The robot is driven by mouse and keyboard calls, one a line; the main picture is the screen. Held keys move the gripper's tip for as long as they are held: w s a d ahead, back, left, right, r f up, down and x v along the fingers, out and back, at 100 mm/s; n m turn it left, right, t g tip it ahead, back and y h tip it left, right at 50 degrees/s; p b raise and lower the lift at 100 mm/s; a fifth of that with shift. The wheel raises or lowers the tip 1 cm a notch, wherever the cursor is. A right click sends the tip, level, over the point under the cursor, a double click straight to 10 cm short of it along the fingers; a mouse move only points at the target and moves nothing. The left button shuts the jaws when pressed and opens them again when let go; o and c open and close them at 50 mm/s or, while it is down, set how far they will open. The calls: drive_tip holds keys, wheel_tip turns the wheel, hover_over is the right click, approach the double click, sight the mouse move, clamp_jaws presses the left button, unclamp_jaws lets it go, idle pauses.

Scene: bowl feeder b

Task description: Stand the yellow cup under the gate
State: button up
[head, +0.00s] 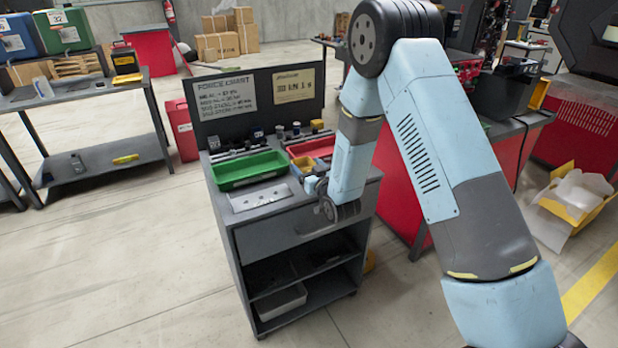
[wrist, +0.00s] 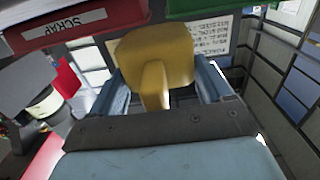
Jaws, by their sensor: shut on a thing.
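The yellow cup (wrist: 153,50) is between the two pale blue fingers of my gripper (wrist: 163,78) in the wrist view, with its handle-like bar towards the palm. The gripper is shut on it. In the head view my gripper (head: 312,184) is over the right front of the grey cart, and a bit of the yellow cup (head: 304,162) shows just beyond it, in front of the red tray. The cup looks held above the cart top. I cannot make out a gate in either view; my arm hides part of the cart's right side.
A green tray (head: 248,170) and a red tray (head: 312,148) stand on the cart (head: 277,228). A pale plate (head: 259,197) lies in front of the green tray. A red bin marked SCRAP (wrist: 75,28) shows in the wrist view. Small parts line the cart's back, below an upright sign panel.

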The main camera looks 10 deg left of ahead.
drive_tip(key=shift+w+a+f, duration=0.25)
drive_tip(key=shift+w+f, duration=0.05)
drive_tip(key=shift+f, duration=1.65)
drive_tip(key=shift+f, duration=0.1)
drive_tip(key=o, duration=1.1)
drive_tip(key=v, duration=1.2)
